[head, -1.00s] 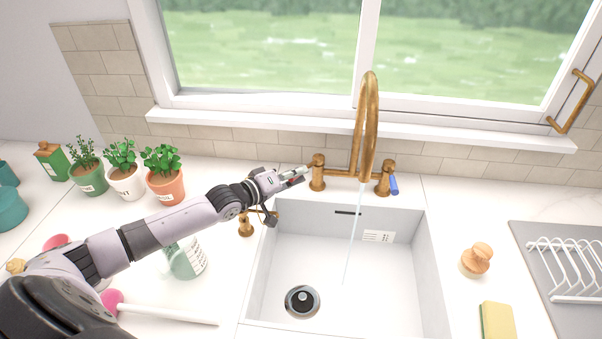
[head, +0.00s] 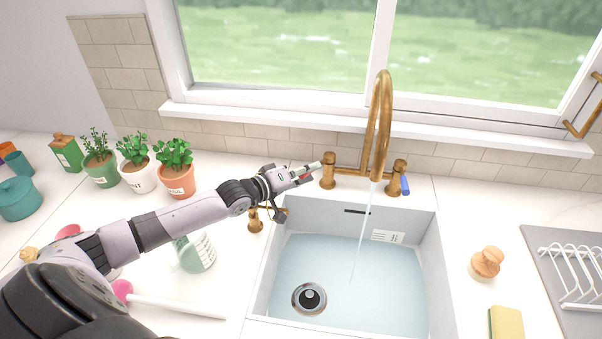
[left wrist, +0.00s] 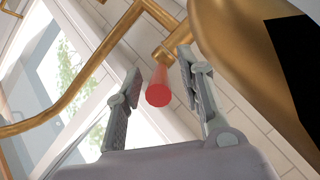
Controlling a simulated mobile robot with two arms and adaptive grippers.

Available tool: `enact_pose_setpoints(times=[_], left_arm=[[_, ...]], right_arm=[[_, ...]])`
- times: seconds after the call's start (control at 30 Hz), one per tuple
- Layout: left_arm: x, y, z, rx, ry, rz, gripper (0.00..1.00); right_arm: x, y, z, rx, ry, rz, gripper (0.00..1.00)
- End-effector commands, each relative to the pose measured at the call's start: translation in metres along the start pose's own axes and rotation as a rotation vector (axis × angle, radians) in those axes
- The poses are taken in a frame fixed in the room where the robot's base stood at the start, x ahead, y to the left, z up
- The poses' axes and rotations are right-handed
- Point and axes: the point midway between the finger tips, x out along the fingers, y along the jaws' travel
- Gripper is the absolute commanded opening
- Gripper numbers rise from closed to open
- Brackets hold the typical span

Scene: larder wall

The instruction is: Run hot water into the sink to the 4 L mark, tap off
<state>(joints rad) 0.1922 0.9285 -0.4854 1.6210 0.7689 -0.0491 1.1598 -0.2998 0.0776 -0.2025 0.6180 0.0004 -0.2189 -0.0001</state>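The brass tap (head: 384,110) pours a thin stream of water (head: 361,240) into the white sink (head: 442,285). Pale blue water (head: 375,300) covers the sink floor. The drain (head: 309,298) lies under water at the front left. My left gripper (head: 308,171) is at the left tap post (head: 328,170). In the left wrist view, the red-ended lever (left wrist: 158,92) lies between its open fingers (left wrist: 160,80), with gaps visible beside it. The blue lever (head: 405,185) is on the right post. My right gripper is not in view.
A small brass fitting (head: 256,220) stands left of the sink, below my left wrist. Potted herbs (head: 176,168), a spray bottle (head: 195,253) and a pink-ended plunger (head: 170,304) are at left. A brush (head: 486,262), sponge (head: 506,322) and dish rack (head: 572,275) are at right.

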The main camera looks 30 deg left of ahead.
Motion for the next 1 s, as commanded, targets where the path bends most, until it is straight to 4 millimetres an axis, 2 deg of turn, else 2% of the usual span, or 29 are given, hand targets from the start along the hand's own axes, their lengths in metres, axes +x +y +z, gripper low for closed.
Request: enact_pose_setpoints(times=[0.17,0.7,1.0], left_arm=[[-0.014,-0.002,0.001,0.000,-0.001,-0.003,0.35],[-0.095,-0.002,0.001,0.001,-0.003,-0.004,0.35],[-0.117,-0.001,0.000,0.001,0.000,-0.003,0.35]], right_arm=[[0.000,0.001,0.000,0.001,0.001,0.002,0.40],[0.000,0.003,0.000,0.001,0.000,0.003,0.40],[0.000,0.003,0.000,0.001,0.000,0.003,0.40]])
